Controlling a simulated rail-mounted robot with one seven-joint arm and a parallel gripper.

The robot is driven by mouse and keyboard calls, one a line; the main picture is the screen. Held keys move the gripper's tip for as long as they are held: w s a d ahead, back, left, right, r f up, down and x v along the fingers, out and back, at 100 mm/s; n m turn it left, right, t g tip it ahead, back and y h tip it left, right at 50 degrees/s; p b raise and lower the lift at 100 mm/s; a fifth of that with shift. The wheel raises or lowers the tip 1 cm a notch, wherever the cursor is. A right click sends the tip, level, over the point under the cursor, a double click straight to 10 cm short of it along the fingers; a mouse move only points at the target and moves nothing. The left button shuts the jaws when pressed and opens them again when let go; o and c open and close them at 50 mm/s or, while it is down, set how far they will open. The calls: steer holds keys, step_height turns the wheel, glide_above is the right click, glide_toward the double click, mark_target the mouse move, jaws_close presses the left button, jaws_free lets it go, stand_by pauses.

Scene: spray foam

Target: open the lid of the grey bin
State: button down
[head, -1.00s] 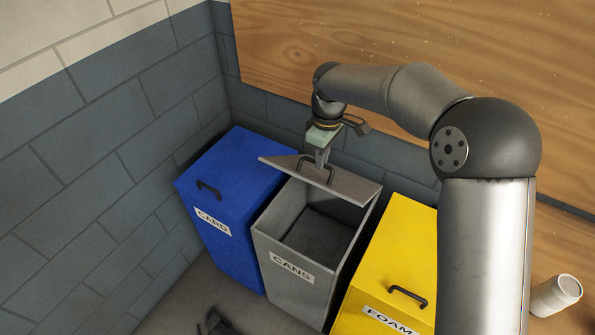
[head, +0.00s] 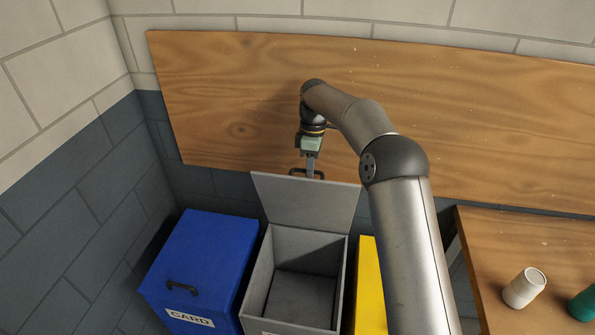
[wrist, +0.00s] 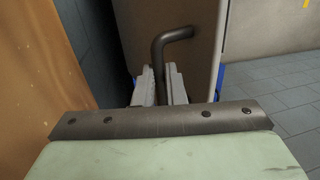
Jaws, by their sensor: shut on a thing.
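The grey bin (head: 257,285) stands between the blue and yellow bins. Its lid (head: 310,203) is swung up near upright at the back, and the inside shows empty. My gripper (head: 309,174) is at the lid's top edge, shut on the lid's dark handle (head: 294,171). In the wrist view the fingers (wrist: 160,88) close around the bent handle bar (wrist: 173,36), with the lid's face (wrist: 198,45) right beyond it. The bin's front label is mostly cut off by the head picture's lower edge.
The blue bin (head: 205,258) marked CARD is on the left, lid shut. The yellow bin (head: 369,290) on the right is partly behind my arm. A wooden panel (head: 230,100) is close behind the gripper. A white tub (head: 524,287) and a green item (head: 584,303) stand on a wooden table (head: 490,235).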

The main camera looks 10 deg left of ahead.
steer(key=shift+w+d+f, duration=0.2)
steer(key=shift+d+f, duration=0.1)
steer(key=shift+f, duration=0.15)
steer(key=c, duration=1.5)
jaws_free()
steer(key=r, duration=0.2)
steer(key=w+r, duration=0.1)
steer(key=r, duration=0.4)
steer(key=shift+w+a+r, duration=0.1)
steer(key=shift+w+r, duration=0.2)
